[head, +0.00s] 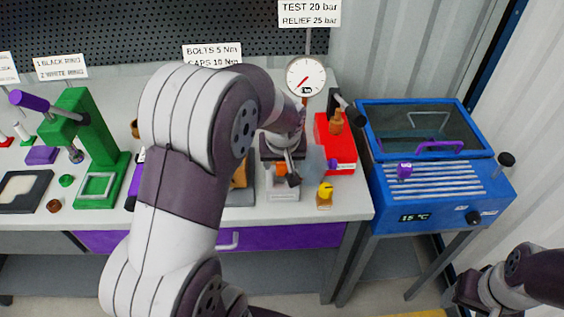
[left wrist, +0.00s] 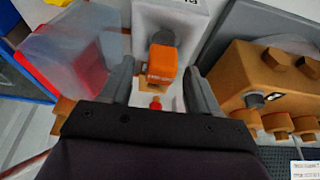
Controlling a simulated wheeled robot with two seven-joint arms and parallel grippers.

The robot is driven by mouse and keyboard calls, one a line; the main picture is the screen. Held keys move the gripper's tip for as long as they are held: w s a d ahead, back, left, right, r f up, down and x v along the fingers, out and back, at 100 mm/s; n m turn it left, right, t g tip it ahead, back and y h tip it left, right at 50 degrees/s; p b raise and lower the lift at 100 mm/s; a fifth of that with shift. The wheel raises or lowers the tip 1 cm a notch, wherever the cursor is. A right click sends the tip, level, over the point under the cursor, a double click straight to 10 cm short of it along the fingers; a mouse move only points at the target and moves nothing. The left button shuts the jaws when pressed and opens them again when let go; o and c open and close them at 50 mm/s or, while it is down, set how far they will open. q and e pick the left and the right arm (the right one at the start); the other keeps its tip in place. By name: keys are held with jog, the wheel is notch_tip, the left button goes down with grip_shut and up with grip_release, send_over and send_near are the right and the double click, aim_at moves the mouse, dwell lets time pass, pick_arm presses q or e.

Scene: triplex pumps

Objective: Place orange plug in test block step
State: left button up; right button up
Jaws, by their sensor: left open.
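The orange plug (left wrist: 160,62) is a small block with a pale label. In the left wrist view it stands at the light grey test block (left wrist: 170,16), between my left gripper's fingers. In the head view the plug (head: 282,169) shows at the block (head: 283,190), partly behind the gripper. My left gripper (left wrist: 160,88) is open, with a gap beside the plug on both sides. How deep the plug sits in the block is unclear. A small red tip (left wrist: 155,103) shows below it. In the head view my right arm is at the lower right; its fingers cannot be made out.
A clear guard (left wrist: 75,50) stands close beside the block, with red behind it. A brass pump block (left wrist: 265,80) is on the other side. A yellow-topped part (head: 325,193), red box (head: 340,150), gauge (head: 306,77) and blue bath (head: 440,190) are to the right.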

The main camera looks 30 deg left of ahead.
pick_arm(q)
jog(key=v, duration=1)
jog(key=s+d+f+m+g+h, duration=0.2)
jog(key=s+d+f+m, duration=0.4)
jog(key=s+f, duration=0.4)
jog(key=shift+s+d, duration=0.45)
jog(key=shift+s, duration=0.25)
